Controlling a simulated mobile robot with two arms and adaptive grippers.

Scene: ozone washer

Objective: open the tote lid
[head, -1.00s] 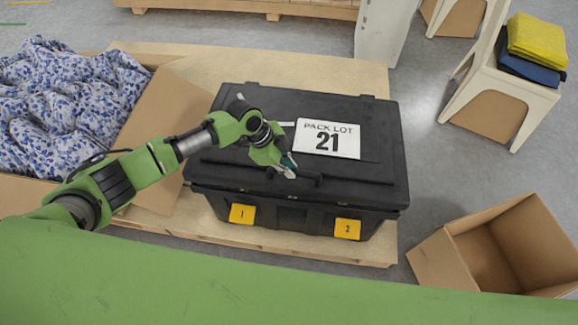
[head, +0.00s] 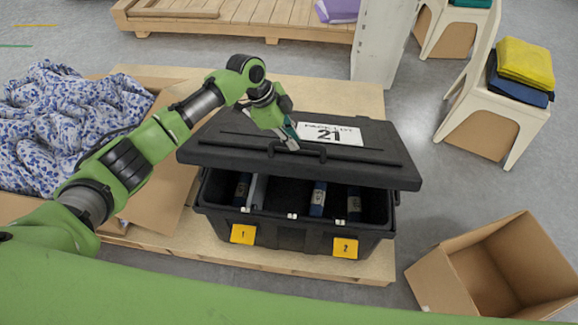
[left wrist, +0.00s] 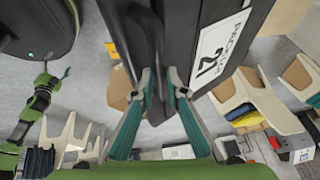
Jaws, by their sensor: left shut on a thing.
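The black tote (head: 290,228) stands on a wooden pallet. Its lid (head: 240,142) is tilted, the front edge raised well above the rim and the back edge low. The lid carries a white "PACK LOT 21" label (head: 330,134). My left gripper (head: 288,143) is shut on the lid's front handle (head: 297,151); the fingers partly hide it. In the left wrist view, the gripper's teal fingers (left wrist: 164,90) close at the dark lid (left wrist: 180,30). Blue items (head: 318,198) show inside the tote. A green arm with a small teal-tipped gripper (left wrist: 58,68) shows at the left wrist view's left.
A carton (head: 160,130) with blue-patterned cloth (head: 75,110) stands left of the tote. An empty carton (head: 490,265) is on the floor at right. A beige stool (head: 490,110) bears yellow and blue cloths (head: 522,65). A white post (head: 383,40) stands behind the pallet.

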